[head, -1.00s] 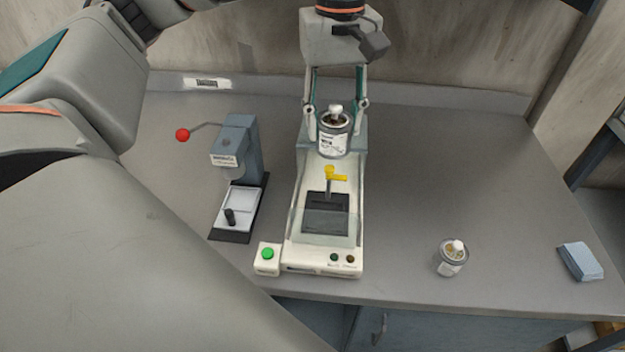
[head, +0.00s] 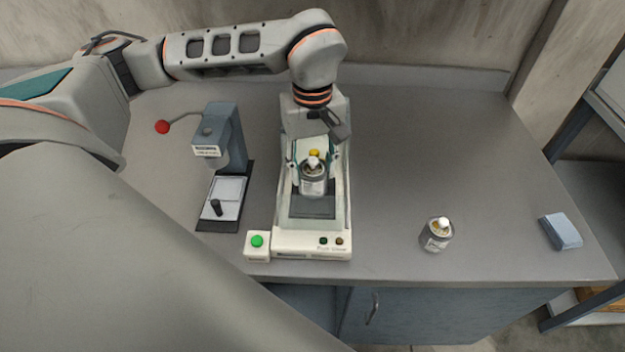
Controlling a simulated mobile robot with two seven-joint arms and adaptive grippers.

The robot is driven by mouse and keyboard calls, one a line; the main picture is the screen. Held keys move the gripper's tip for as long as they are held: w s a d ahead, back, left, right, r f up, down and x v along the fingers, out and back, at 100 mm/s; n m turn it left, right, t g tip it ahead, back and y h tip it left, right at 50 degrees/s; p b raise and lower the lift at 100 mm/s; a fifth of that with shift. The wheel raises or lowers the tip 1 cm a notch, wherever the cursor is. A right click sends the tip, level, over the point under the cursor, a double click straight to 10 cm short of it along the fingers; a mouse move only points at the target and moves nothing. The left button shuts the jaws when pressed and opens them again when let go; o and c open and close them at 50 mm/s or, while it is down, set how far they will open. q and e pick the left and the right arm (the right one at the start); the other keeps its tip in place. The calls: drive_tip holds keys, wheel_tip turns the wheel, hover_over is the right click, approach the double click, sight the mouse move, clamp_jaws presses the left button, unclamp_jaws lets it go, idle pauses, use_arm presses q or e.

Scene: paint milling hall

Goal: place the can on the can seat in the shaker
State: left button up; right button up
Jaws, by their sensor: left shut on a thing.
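My left gripper (head: 313,162) reaches down over the shaker and is shut on a can. This can (head: 313,183) is grey with a pale label and a white knob on top, and it is upright. It is in front of the yellow handle (head: 314,154) and over the dark can seat (head: 312,211) in the shaker (head: 312,241). The can hides part of the seat, and I cannot tell whether its base touches it. My right gripper is not in view.
A second can (head: 436,236) stands on the bench right of the shaker. A blue-grey block (head: 560,232) lies near the right edge. A press with a red-knobbed lever (head: 220,150) stands at left. A green button box (head: 257,245) adjoins the shaker. The bench right of the shaker is mostly clear.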

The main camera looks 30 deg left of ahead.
sight(312, 183)
use_arm(q)
drive_tip(key=shift+f, duration=2.1)
drive_tip(key=shift+f, duration=0.1)
drive_tip(key=o, duration=1.2)
wheel_tip(312, 183, up, 12)
drive_tip(key=shift+r+b, duration=0.1)
drive_tip(key=shift+b, duration=0.2)
